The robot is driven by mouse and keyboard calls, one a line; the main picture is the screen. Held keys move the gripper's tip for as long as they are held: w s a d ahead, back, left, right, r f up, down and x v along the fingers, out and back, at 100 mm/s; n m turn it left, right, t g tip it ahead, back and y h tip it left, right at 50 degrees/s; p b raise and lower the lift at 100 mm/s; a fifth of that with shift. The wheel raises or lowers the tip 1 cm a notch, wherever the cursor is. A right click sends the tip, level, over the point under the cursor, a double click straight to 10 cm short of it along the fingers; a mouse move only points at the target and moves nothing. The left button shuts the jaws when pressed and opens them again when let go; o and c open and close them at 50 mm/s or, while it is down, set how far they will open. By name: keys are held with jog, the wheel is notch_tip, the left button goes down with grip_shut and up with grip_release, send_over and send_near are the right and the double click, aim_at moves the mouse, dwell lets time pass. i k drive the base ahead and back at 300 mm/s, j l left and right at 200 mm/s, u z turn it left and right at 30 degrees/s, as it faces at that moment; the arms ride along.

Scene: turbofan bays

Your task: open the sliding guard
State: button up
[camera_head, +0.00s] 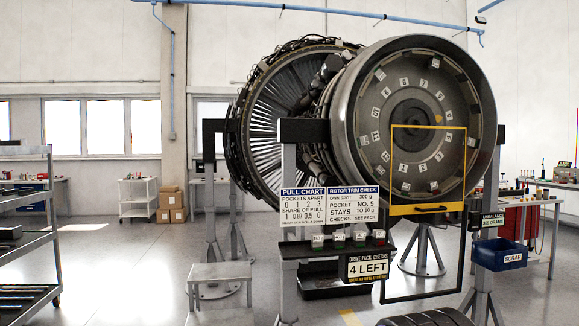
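The sliding guard (401,210) is a clear panel with a thin yellow frame and a thick yellow bottom bar. It stands upright in front of the lower part of the engine's numbered rotor face (388,110), which shows through it. A dark handle (431,208) sits on the bottom bar. A thin black guide frame (425,297) extends below the guard, and the space inside it there is open.
A stand left of the guard carries white charts (303,205), small bins and a "4 LEFT" sign (367,267). A blue scrap bin (500,254) hangs at right. A grey step (220,275) and shelf rack (30,250) stand left, with clear floor between.

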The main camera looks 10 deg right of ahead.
aim_at(408, 209)
jog(key=i+l, duration=0.95)
jog(key=i+l+z, duration=0.05)
jog(key=i, duration=0.05)
